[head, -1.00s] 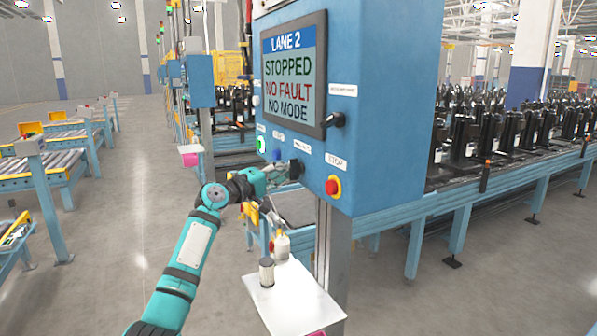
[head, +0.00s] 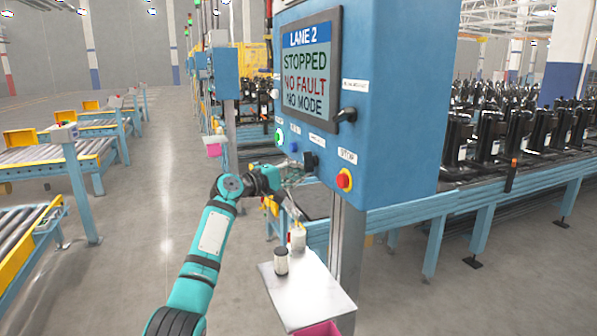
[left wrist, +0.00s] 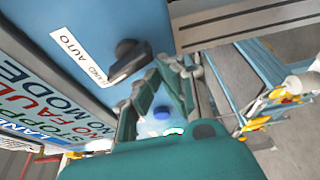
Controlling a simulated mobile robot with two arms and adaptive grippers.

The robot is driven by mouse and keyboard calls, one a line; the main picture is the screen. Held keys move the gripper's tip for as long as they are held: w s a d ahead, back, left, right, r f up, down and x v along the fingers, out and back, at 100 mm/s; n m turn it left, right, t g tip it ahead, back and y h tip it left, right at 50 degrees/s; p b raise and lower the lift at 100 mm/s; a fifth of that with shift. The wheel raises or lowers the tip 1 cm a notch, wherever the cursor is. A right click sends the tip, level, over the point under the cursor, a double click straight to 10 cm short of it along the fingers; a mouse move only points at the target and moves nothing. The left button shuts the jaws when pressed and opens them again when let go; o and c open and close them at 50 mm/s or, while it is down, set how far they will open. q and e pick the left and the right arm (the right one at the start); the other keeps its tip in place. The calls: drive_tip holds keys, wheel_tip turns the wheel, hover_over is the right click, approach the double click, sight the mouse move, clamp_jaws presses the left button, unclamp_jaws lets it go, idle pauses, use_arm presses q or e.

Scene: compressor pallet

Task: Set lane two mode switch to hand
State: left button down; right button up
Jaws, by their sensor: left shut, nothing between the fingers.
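The lane two panel is a blue box (head: 400,110) whose screen (head: 307,68) reads LANE 2, STOPPED, NO FAULT, NO MODE. The mode switch is a black knob (head: 311,161) low on its front; in the left wrist view the knob (left wrist: 126,54) sits beside a white label (left wrist: 84,56) reading HAND and AUTO. I cannot tell which setting it points to. My left gripper (head: 294,172) is shut and empty just left of and below the knob. In the left wrist view its fingers (left wrist: 158,78) are close beside the knob; I cannot tell if they touch it.
A red stop button (head: 344,180) on a yellow base is right of the knob. A blue button (head: 294,147) and a green button (head: 279,138) are to its left. Below, a small white shelf (head: 315,292) holds a dark cylinder (head: 281,262) and a white bottle (head: 298,237).

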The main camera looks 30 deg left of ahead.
drive_tip(key=shift+a, duration=0.45)
drive_tip(key=shift+d, duration=0.3)
idle(0.5)
use_arm(q)
drive_tip(key=shift+d, duration=0.1)
